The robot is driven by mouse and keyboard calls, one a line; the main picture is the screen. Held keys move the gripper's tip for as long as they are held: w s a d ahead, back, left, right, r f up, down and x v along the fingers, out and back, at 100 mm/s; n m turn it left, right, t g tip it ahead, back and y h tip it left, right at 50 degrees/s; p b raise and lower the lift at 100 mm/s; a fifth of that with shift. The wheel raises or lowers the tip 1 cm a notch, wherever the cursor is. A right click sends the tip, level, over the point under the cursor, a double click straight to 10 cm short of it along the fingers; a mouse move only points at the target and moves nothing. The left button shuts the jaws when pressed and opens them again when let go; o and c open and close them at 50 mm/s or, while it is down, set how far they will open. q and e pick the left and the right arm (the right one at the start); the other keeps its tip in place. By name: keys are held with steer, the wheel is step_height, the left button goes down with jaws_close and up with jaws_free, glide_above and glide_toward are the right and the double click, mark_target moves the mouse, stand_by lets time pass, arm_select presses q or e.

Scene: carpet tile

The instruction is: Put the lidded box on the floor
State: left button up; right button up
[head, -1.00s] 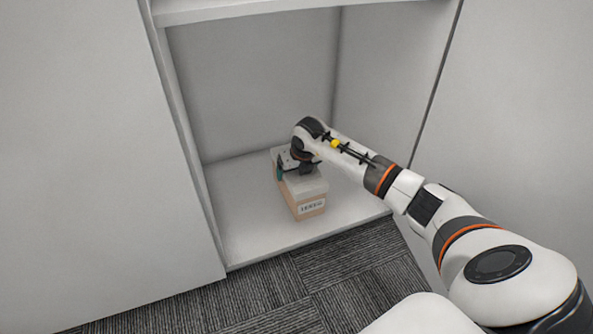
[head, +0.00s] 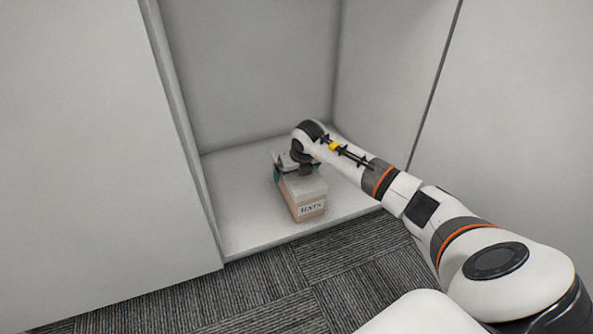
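The lidded box (head: 309,202) is tan with a pale grey lid and a front label that seems to read "HATS". It is upright, in the low compartment of the white cabinet, close to the front edge. A shadow beneath it suggests a small gap above the compartment floor. My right gripper (head: 291,172) reaches down over the rear part of the box, with a teal fingertip against its left side. The gripper appears shut on the box. My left gripper is not in view.
The compartment floor (head: 245,215) is otherwise empty, between side walls and a back wall. A white panel (head: 90,150) stands at left and another (head: 520,130) at right. The grey striped carpet (head: 265,300) in front of the cabinet is clear.

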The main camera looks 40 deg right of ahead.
steer(key=p+v, duration=0.7)
steer(key=v, duration=0.4)
steer(key=shift+w, duration=0.1)
steer(key=shift+s+r+p, duration=0.25)
steer(key=shift+r+p, duration=0.2)
steer(key=shift+p, duration=0.05)
steer(key=shift+a, duration=0.1)
